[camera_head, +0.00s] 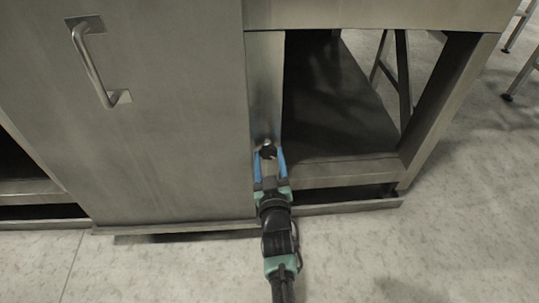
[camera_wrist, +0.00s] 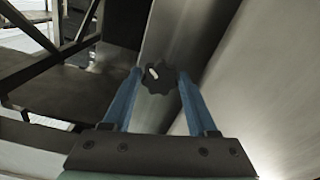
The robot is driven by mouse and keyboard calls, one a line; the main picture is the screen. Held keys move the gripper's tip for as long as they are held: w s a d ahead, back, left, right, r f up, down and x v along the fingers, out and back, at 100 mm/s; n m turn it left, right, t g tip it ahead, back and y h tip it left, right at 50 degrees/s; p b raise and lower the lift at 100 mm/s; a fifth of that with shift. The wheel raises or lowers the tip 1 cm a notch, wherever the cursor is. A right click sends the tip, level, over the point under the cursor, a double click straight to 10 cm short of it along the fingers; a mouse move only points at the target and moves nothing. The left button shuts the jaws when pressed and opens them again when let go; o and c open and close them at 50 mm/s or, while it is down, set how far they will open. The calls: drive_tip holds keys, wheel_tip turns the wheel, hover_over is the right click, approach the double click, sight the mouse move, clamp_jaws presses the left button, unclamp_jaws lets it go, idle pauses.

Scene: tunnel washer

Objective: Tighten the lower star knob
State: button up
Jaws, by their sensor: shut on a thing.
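The lower star knob (camera_head: 267,148) is dark, near the bottom of a narrow upright metal strip beside the door panel. In the wrist view the star knob (camera_wrist: 158,77) shows its lobed rim and a small pale mark on its face. My gripper (camera_head: 269,156) reaches it from the front, with blue fingers on both sides of the knob. In the wrist view my gripper (camera_wrist: 158,82) has its fingertips against the left and right edges of the knob. The knob's back and stem are hidden.
A large metal door panel (camera_head: 165,120) with a bar handle (camera_head: 90,65) stands left of the knob. An open bay with a dark shelf (camera_head: 335,100) lies to the right. A low metal rail (camera_head: 345,207) runs along the bottom. The floor (camera_head: 440,235) in front is clear.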

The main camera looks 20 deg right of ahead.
drive_tip(key=m+p, duration=0.1)
drive_tip(key=m, duration=0.4)
drive_tip(key=shift+m, duration=0.3)
drive_tip(key=shift+a+m, duration=0.1)
drive_tip(key=shift+m, duration=2.1)
drive_tip(key=o, duration=1.1)
drive_tip(key=shift+s+a+r+p, duration=0.1)
drive_tip(key=shift+s+p, duration=0.35)
drive_tip(key=shift+s, duration=0.05)
drive_tip(key=p+v, duration=0.6)
drive_tip(key=v, duration=0.6)
drive_tip(key=shift+p, duration=0.35)
